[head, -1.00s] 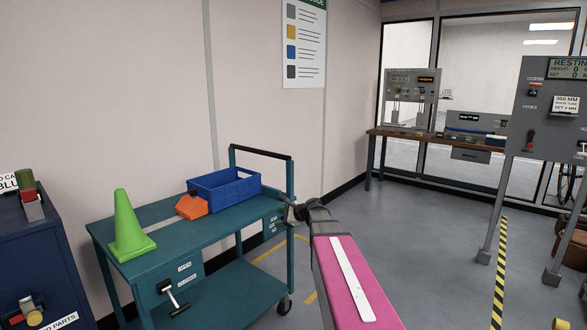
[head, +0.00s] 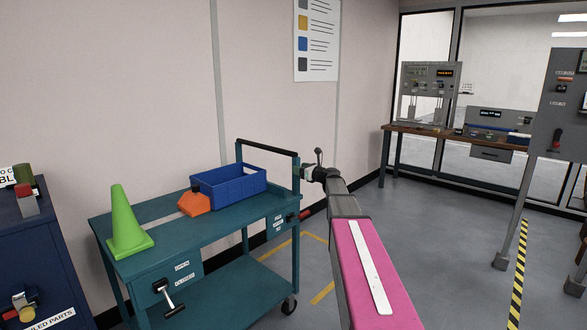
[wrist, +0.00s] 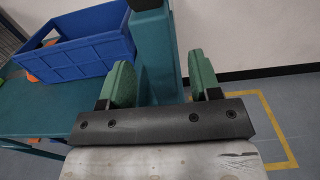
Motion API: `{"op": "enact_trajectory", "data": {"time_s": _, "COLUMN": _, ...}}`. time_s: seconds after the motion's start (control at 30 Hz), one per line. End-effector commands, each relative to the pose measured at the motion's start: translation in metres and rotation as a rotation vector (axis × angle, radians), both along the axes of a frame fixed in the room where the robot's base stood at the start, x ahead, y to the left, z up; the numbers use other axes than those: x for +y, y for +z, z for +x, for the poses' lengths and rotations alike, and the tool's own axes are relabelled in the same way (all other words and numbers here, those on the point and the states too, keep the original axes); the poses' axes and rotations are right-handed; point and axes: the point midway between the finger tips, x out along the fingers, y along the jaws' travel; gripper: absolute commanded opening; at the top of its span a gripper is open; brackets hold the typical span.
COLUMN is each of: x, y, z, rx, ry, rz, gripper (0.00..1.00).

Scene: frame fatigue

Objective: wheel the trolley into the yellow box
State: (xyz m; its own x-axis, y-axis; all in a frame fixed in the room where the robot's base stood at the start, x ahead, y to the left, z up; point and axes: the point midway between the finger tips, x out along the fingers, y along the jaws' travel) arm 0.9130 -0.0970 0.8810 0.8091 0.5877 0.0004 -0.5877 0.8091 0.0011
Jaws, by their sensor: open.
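The teal trolley (head: 215,222) stands along the wall, with its push handle (head: 268,147) at its right end. The yellow box (head: 323,292) is a taped outline on the floor, beside and partly behind the trolley's right end. It also shows at the right in the wrist view (wrist: 283,135). My gripper (head: 308,173) is at the right handle post. In the wrist view its green fingers (wrist: 160,80) are open, one on each side of the teal post (wrist: 155,50), with gaps visible. Whether the fingertips reach past the post is unclear.
On the trolley are a green cone (head: 126,228), an orange block (head: 194,203) and a blue bin (head: 228,186). A dark blue cabinet (head: 40,255) stands at left. A grey machine (head: 545,140) and striped floor tape (head: 518,275) are at right. Floor between is clear.

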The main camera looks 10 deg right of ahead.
Motion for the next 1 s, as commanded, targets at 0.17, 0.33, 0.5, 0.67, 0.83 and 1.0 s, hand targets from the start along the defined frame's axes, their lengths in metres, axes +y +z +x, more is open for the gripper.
{"op": "enact_trajectory", "data": {"time_s": 0.17, "x": 0.018, "y": 0.0, "z": 0.028, "rx": -0.001, "ry": 0.001, "rz": -0.001, "gripper": 0.57}}
{"op": "enact_trajectory", "data": {"time_s": 0.33, "x": 0.026, "y": 0.0, "z": 0.038, "rx": -0.001, "ry": 0.0, "rz": -0.001, "gripper": 0.57}}
{"op": "enact_trajectory", "data": {"time_s": 0.5, "x": 0.028, "y": 0.0, "z": 0.039, "rx": -0.001, "ry": 0.0, "rz": -0.001, "gripper": 0.57}}
{"op": "enact_trajectory", "data": {"time_s": 0.67, "x": 0.028, "y": 0.0, "z": 0.038, "rx": -0.001, "ry": 0.0, "rz": -0.001, "gripper": 0.38}}
{"op": "enact_trajectory", "data": {"time_s": 0.83, "x": 0.028, "y": 0.0, "z": 0.038, "rx": -0.001, "ry": 0.0, "rz": -0.001, "gripper": 0.0}}
{"op": "enact_trajectory", "data": {"time_s": 1.0, "x": 0.026, "y": 0.0, "z": 0.04, "rx": -0.001, "ry": 0.0, "rz": -0.001, "gripper": 0.0}}
